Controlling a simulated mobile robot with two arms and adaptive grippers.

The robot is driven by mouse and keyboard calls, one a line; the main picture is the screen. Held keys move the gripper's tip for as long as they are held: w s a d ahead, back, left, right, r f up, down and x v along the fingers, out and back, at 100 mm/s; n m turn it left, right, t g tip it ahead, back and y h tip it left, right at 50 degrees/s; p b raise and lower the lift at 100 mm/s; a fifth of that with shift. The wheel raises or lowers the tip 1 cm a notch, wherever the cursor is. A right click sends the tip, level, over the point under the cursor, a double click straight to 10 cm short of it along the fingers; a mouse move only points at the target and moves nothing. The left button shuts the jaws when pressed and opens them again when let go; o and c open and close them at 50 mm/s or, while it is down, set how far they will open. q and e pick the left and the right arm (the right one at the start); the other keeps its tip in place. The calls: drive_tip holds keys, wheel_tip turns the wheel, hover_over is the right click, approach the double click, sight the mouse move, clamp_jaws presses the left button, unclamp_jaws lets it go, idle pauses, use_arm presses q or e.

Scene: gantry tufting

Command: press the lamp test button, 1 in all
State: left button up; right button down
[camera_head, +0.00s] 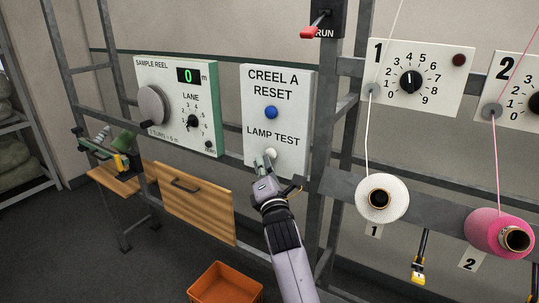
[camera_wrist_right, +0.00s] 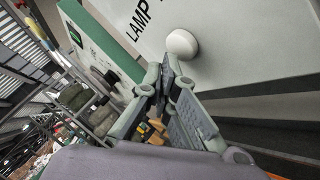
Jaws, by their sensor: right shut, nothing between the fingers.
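The lamp test button is a white round button (camera_head: 270,153) under the words LAMP TEST on a white panel (camera_head: 291,118). In the right wrist view the button (camera_wrist_right: 182,44) stands out from the panel just above the fingertips. My right gripper (camera_head: 264,163) is shut and empty, its tips close to the button at its lower left. In the right wrist view the gripper (camera_wrist_right: 167,66) shows a small gap below the button; I cannot tell whether it touches. A blue button (camera_head: 271,112) sits above, under CREEL A RESET. My left gripper is not in view.
A sample reel panel (camera_head: 175,100) with a crank wheel and dial is to the left. A wooden drawer front (camera_head: 195,203) and an orange crate (camera_head: 225,284) are below. Dial panels (camera_head: 420,78), a white cone (camera_head: 382,198) and a pink cone (camera_head: 497,233) are to the right. A red-handled switch (camera_head: 316,28) is above.

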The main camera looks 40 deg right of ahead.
drive_tip(key=shift+w+d, duration=0.2)
drive_tip(key=shift+d, duration=0.35)
idle(0.7)
drive_tip(key=shift+a, duration=0.1)
drive_tip(key=shift+s+a, duration=0.35)
drive_tip(key=shift+a, duration=0.4)
drive_tip(key=a, duration=0.1)
drive_tip(key=s+a, duration=0.1)
drive_tip(key=a, duration=0.1)
drive_tip(key=s+a, duration=0.1)
drive_tip(key=shift+a+p, duration=0.3)
idle(0.9)
